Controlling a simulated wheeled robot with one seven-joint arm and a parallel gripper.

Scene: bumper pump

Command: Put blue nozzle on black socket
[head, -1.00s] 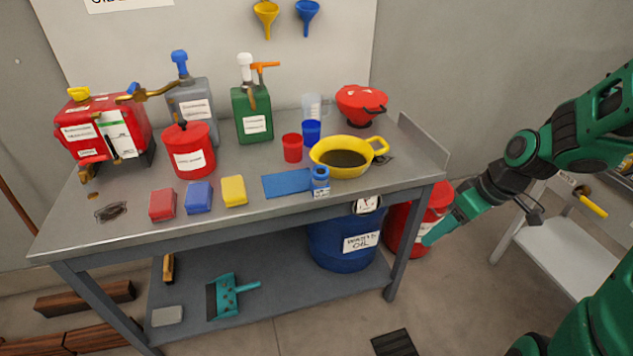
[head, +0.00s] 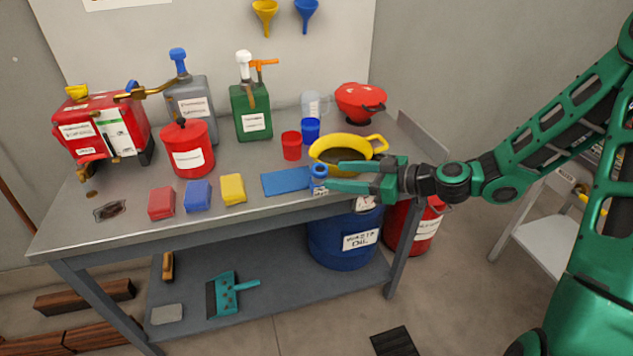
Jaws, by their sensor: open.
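A small blue piece (head: 319,172), which looks like the blue nozzle, stands near the table's front edge by the right end of a flat blue mat (head: 287,181). My gripper (head: 333,176) is open and level, pointing left from the right side. Its two green fingertips are close to the blue piece, one towards its far side and one towards its near side; contact cannot be told. The fingers partly cover its base. No black socket can be made out for sure; a small dark item (head: 110,210) lies at the table's front left.
A yellow pan (head: 330,143) of dark liquid sits just behind my gripper. Red and blue cups (head: 311,128) stand behind the mat. Yellow, blue and red blocks (head: 162,203) line the front. A grey canister (head: 190,103), green bottle (head: 251,112) and red machine (head: 98,128) stand behind.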

